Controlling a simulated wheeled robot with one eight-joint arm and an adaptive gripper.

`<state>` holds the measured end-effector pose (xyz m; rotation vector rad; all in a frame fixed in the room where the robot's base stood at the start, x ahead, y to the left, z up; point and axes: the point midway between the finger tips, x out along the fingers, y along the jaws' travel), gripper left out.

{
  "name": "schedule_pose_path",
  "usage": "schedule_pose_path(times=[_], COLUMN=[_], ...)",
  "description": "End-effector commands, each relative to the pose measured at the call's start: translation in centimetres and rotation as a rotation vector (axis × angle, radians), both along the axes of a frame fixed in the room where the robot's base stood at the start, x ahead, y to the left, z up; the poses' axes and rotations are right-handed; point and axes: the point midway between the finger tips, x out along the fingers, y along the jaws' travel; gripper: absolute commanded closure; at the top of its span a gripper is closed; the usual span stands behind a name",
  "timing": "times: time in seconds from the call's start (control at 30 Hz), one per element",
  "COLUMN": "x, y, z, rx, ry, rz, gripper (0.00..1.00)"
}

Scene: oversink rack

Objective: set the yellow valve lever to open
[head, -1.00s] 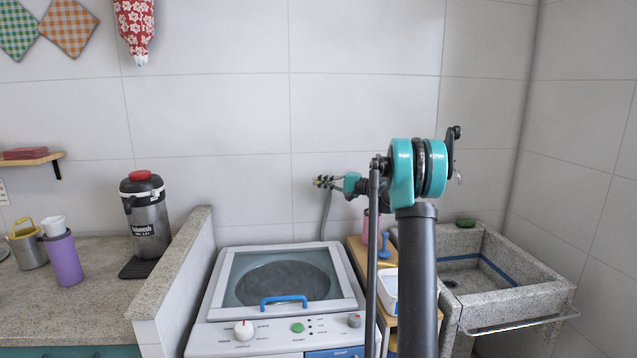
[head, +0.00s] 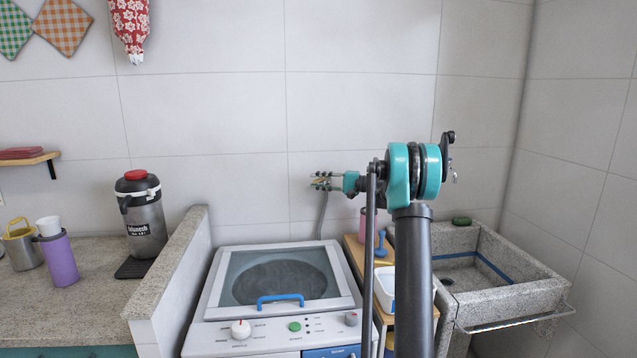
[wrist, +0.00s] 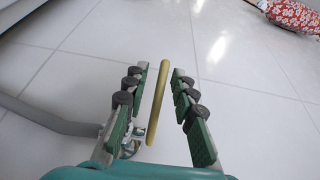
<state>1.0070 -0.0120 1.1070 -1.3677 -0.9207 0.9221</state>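The yellow valve lever (wrist: 157,103) shows in the wrist view as a long thin bar. It lies lengthwise between the two fingers of my gripper (wrist: 160,78), with a gap on each side. The gripper is open, and neither finger appears to touch the lever. The valve's metal body (wrist: 128,148) is low at the lever's near end, partly hidden by my gripper. In the head view my gripper (head: 320,181) is by the wall above the washing machine, and a little yellow (head: 321,183) shows among its fingers.
A grey hose (head: 323,215) hangs from the valve to behind the washing machine (head: 280,277). A stone sink (head: 510,292) stands at the right. A counter with a dispenser (head: 146,215) and a purple cup (head: 60,258) is at the left. The tiled wall around the valve is bare.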

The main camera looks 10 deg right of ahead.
Motion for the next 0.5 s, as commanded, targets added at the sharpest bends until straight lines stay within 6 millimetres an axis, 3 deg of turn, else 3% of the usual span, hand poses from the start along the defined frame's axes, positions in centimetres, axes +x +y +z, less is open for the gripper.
schedule_pose_path(times=[0.3,0.5], x=[-0.1,-0.9], y=[-0.2,-2.5], z=[0.0,0.1], rx=[0.001,0.001], ry=[0.0,0.0], rz=[-0.001,-0.003], gripper=[0.72,0.72])
